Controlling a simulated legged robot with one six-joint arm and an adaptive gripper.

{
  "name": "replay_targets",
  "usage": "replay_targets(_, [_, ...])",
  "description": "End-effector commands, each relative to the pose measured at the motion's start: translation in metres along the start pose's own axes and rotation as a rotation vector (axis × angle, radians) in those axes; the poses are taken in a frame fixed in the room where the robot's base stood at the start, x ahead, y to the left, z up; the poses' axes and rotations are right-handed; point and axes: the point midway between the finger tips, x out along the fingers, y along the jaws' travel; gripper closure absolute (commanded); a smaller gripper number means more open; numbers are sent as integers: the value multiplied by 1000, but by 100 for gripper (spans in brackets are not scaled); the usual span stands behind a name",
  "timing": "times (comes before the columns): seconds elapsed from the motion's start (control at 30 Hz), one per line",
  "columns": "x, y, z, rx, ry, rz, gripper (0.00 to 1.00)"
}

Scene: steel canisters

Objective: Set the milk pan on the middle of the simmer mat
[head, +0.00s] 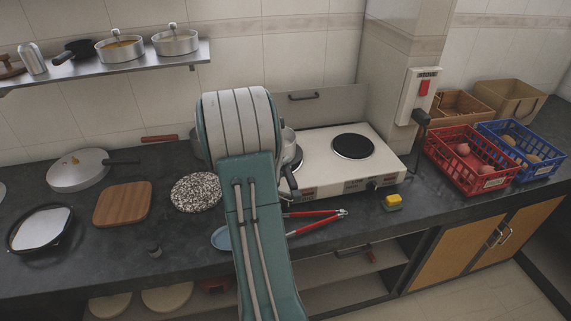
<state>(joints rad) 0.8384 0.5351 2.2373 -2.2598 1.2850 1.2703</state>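A round, black-and-white speckled mat (194,193) lies flat on the dark counter, left of my arm; it may be the simmer mat, and its right edge is partly covered. My arm blocks the middle of the view, and my gripper is hidden behind it. A steel pan's edge (288,138) shows just right of my arm, near the left burner; it may be the milk pan, mostly hidden. A dark handle-like piece (291,182) sticks out below it; I cannot tell what it belongs to.
A white two-burner hotplate (340,178) stands right of my arm. Red-handled tongs (316,214), a sponge (392,202) and a blue dish (221,238) lie in front. A wooden board (122,204), frying pan (40,230) and lidded pan (78,170) are left; crates (470,160) are right.

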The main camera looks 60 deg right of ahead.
Motion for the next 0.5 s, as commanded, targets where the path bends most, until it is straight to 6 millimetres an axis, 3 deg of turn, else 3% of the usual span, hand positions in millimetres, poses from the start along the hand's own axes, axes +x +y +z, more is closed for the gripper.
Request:
replay_targets(0.03, [0,2,0,3,0,5,54])
replay_targets(0.1, [0,2,0,3,0,4,32])
replay_targets(0.5, [-2,-1,0,-2,1,-3,32])
